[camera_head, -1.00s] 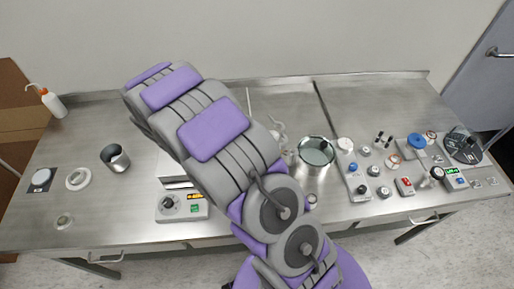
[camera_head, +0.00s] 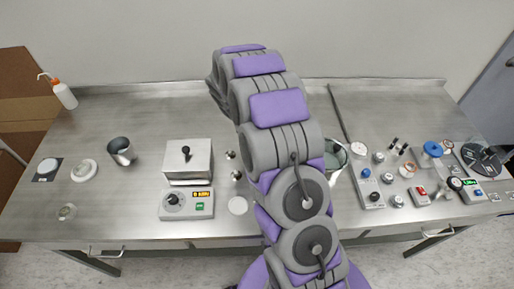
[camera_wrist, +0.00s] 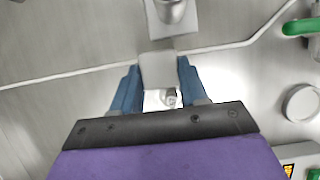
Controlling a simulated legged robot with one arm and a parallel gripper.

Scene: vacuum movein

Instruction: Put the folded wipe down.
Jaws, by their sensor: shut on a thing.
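In the wrist view, my gripper (camera_wrist: 159,84) has its two blue fingers shut on the folded wipe (camera_wrist: 158,70), a pale grey-white block. A bright white patch with a small metal piece (camera_wrist: 171,95) shows just below the wipe between the fingers; I cannot tell whether it lies on the table or touches the wipe. In the head view the gripper and wipe are hidden behind my arm.
The steel table (camera_head: 110,225) holds a metal beaker (camera_head: 121,151), a lidded box (camera_head: 187,160) and a control unit (camera_head: 187,203) at left. A large metal pot (camera_head: 335,157) stands right of my arm, partly covered. Knobs and switches crowd the right. A wash bottle (camera_head: 64,96) stands back left.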

